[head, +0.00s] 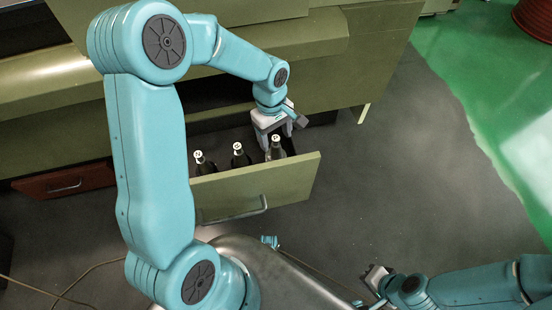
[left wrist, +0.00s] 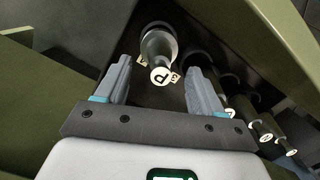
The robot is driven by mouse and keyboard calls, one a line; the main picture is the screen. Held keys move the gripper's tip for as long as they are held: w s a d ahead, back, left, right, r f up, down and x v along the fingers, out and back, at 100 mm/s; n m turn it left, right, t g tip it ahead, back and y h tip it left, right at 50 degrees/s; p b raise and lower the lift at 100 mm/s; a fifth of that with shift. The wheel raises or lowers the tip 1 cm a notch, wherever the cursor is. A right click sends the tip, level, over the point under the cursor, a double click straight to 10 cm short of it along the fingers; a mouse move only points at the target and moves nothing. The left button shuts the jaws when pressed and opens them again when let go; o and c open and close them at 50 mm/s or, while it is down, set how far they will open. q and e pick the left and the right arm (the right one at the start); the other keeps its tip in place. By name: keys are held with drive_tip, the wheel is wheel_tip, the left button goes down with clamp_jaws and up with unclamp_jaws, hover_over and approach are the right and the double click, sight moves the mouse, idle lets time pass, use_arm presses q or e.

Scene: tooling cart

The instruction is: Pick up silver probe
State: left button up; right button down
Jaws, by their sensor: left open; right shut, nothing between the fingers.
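A grey, silvery probe-like piece (left wrist: 158,46) with a round white tag marked "P" stands between the fingertips in the left wrist view. It appears to be the rightmost of the white-topped pieces (head: 277,152) in the open drawer in the head view. My left gripper (head: 277,133) is open above the drawer, its fingers on either side of this piece; its fingers also show in the left wrist view (left wrist: 161,68). I see no contact. The piece's lower part is hidden in the drawer. My right gripper (head: 376,279) is shut and empty at the lower right, far from the drawer.
The open olive drawer (head: 255,190) also holds dark white-topped pieces (head: 239,157) to the left of the gripper. The drawer's walls stand close around the gripper. A red drawer (head: 65,182) is at the left. Grey floor to the right is clear.

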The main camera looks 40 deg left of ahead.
sight(276, 147)
use_arm(q)
drive_tip(key=f, duration=0.3)
drive_tip(key=f+b, duration=0.1)
drive_tip(key=f, duration=0.1)
drive_tip(key=shift+s+d+f, duration=0.1)
drive_tip(key=shift+s+d, duration=0.05)
drive_tip(key=shift+d, duration=0.1)
clamp_jaws()
idle(1.1)
